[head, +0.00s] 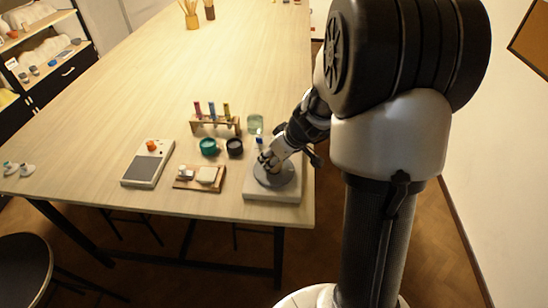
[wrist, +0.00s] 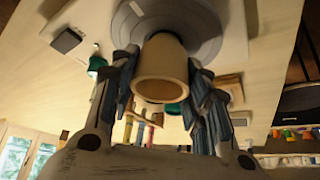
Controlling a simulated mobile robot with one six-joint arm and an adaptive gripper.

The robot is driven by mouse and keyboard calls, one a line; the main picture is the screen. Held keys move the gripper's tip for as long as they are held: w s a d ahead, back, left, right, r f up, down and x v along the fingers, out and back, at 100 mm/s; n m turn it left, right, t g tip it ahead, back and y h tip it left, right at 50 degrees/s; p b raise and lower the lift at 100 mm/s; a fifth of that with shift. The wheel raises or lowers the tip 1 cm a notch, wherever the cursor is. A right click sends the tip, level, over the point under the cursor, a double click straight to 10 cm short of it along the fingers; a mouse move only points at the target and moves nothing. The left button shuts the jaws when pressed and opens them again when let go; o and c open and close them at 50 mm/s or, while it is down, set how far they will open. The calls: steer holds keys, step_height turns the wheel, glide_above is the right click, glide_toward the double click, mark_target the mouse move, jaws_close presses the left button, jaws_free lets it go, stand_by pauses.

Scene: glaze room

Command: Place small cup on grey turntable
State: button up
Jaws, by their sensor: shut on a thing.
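The small cup (wrist: 160,72) is tan and plain, with its open rim towards the wrist camera. My gripper (wrist: 164,78) is shut on it, one finger on each side. The grey turntable (wrist: 207,42) shows right behind the cup in the wrist view. In the head view the grey turntable (head: 290,181) sits on a pale square base at the table's front right corner. My gripper (head: 268,161) is over its disc, pointing down, and largely hides the cup there. I cannot tell whether the cup's bottom touches the disc.
A grey scale (head: 143,170) and a wooden board (head: 185,184) with small pale items stand left of the turntable. A teal pot (head: 208,147), a dark pot (head: 234,148), a greenish glass (head: 255,123) and a rack of tubes (head: 203,123) stand behind. The table's far middle is clear.

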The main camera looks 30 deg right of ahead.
steer(key=o, duration=1.2)
steer(key=shift+r, duration=0.1)
steer(key=shift+s+r+p, duration=0.1)
steer(key=shift+r+p, duration=0.25)
steer(key=shift+p, duration=0.1)
steer(key=p+v, duration=0.3)
steer(key=v, duration=0.8)
steer(key=s+a+r, duration=0.3)
steer(key=s+a, duration=0.1)
steer(key=a, duration=0.2)
steer(key=s+a+r, duration=0.3)
steer(key=a+r, duration=0.1)
steer(key=a, duration=0.1)
steer(key=s+a+m, duration=0.1)
steer(key=s, duration=0.3)
steer(key=s+a+r+h, duration=0.1)
steer(key=s+a, duration=0.1)
steer(key=s, duration=0.3)
steer(key=s+a+m+g, duration=0.1)
steer(key=s, duration=0.3)
steer(key=shift+s+a+r+m, duration=0.15)
steer(key=shift+a+r+m, duration=0.1)
steer(key=shift+r+m, duration=0.1)
